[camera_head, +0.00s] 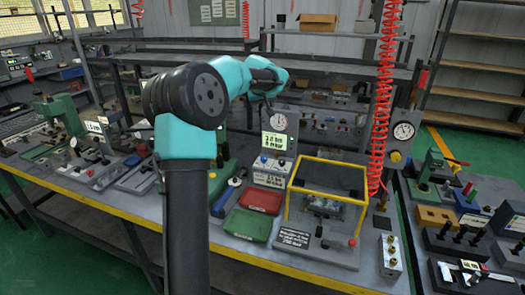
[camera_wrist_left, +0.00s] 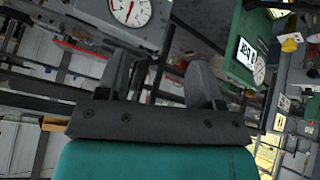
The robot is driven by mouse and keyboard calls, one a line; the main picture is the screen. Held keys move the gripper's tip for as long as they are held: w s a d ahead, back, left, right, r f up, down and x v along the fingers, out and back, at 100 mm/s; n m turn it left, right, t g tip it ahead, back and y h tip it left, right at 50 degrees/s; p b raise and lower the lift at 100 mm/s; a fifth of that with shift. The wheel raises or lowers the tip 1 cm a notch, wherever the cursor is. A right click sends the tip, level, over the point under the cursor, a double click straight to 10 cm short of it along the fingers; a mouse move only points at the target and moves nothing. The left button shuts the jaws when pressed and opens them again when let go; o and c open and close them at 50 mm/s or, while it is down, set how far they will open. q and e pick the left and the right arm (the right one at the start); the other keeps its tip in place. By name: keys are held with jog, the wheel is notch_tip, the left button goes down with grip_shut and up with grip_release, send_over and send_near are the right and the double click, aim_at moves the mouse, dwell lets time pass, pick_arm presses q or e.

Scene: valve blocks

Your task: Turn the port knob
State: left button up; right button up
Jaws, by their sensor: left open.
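My left gripper (camera_head: 268,84) is raised above the bench, in front of the back shelf. In the left wrist view, its two fingers (camera_wrist_left: 163,72) stand apart with nothing between them. Below it on the bench is a grey valve block (camera_head: 273,165) with a blue and a red knob and a lit display (camera_head: 277,143). A smaller block (camera_head: 391,258) with brass fittings stands at the right front of the bench. I cannot tell which knob is the port knob. The gripper touches no knob. My right gripper is not in view.
A yellow-framed fixture (camera_head: 327,190), a red tray (camera_head: 261,198) and a green tray (camera_head: 248,224) sit on the bench. A red coiled hose (camera_head: 383,100) hangs at the right, beside a gauge post (camera_head: 403,133). A dial gauge (camera_wrist_left: 131,10) shows in the wrist view.

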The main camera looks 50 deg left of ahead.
aim_at(264, 158)
pick_arm(q)
notch_tip(264, 158, down, 12)
jog(key=g+h, duration=0.1)
jog(key=g, duration=0.2)
jog(key=shift+d+m, duration=0.3)
jog(key=shift+m, duration=0.1)
jog(key=shift+f, duration=0.1)
jog(key=x, duration=1.7)
jog(key=shift+w+a+f, duration=0.1)
jog(key=c, duration=0.9)
